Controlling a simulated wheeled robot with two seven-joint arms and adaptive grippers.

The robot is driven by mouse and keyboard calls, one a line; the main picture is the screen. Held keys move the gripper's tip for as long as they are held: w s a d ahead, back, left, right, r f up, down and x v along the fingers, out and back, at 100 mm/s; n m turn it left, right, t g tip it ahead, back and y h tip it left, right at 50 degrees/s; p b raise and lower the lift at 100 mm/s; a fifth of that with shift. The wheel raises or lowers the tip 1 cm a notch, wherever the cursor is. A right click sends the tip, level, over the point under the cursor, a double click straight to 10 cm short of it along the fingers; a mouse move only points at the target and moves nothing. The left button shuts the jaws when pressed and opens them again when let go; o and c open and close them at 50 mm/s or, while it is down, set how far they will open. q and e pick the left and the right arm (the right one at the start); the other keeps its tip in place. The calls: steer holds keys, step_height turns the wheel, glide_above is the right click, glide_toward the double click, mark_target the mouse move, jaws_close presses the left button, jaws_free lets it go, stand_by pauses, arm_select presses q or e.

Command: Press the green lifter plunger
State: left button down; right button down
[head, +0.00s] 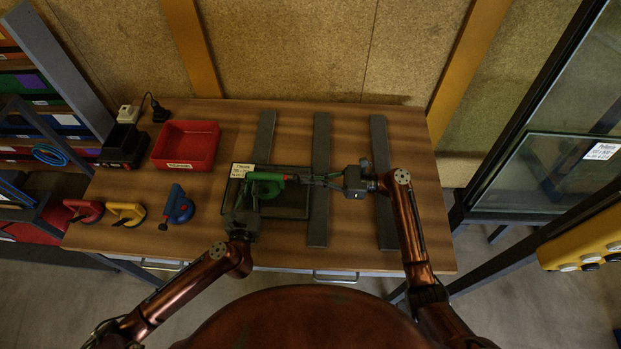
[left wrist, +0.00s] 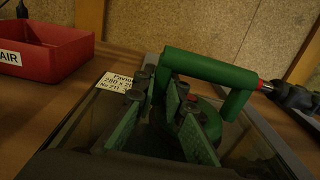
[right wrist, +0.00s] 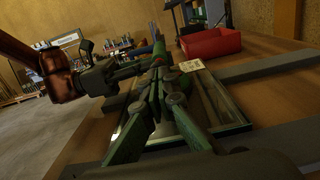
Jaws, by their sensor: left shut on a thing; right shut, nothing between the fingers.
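The green lifter (head: 266,187) rests on a small dark glass pane (head: 290,208) on the bench. Its thick green handle (left wrist: 210,68) shows in the left wrist view, with a red and pale plunger (left wrist: 265,87) at its right end. My left gripper (head: 246,200) is shut on the lifter; its fingers (left wrist: 180,108) partly cover the lifter's body. My right gripper (head: 300,180) is shut and empty, its tips pointing left at the plunger end. The tips are at or very near the plunger; I cannot tell whether they touch.
Dark support bars (head: 319,226) lie across the bench. A red tray (head: 186,145) and a black charger box (head: 123,146) stand at the back left. Red, yellow (head: 127,213) and blue (head: 179,206) lifters sit at the left. A glass frame (head: 540,170) stands at the right.

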steer(key=shift+a, duration=1.65)
steer(key=shift+r, duration=0.1)
arm_select(q)
steer(key=shift+d, duration=0.1)
arm_select(e)
steer(key=d, duration=1.4)
steer(key=shift+s+f, duration=0.2)
steer(key=shift+f, duration=0.1)
steer(key=shift+d, duration=0.1)
steer(key=d, duration=0.3)
steer(key=shift+r, duration=0.15)
steer(key=shift+a, duration=0.1)
